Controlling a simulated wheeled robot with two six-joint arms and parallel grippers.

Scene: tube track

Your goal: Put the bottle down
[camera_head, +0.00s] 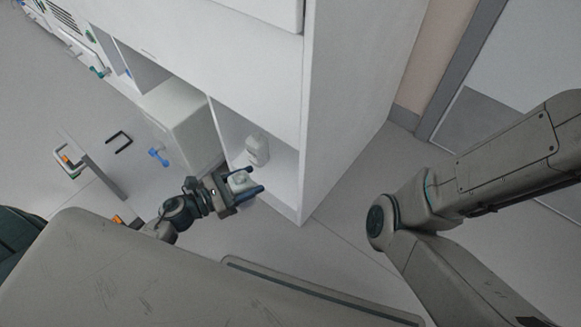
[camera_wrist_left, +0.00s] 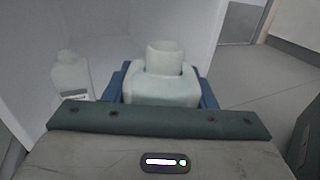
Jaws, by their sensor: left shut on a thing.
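A white bottle (camera_head: 239,179) sits between the blue fingers of my left gripper (camera_head: 255,179), which is shut on it. In the left wrist view the held bottle (camera_wrist_left: 162,88) shows its wide neck and shoulders between the fingers, and it looks roughly upright. The gripper is at the open front of a white cabinet's lower compartment (camera_head: 228,128). The bottle's base is hidden, so I cannot tell whether it touches anything. My right gripper is out of view; only part of that arm shows.
A second white bottle (camera_head: 257,150) stands inside the compartment, to the left of the held one in the left wrist view (camera_wrist_left: 71,76). The cabinet's side panel (camera_head: 340,100) bounds the compartment on the right. Grey floor (camera_head: 345,215) is clear right of the cabinet.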

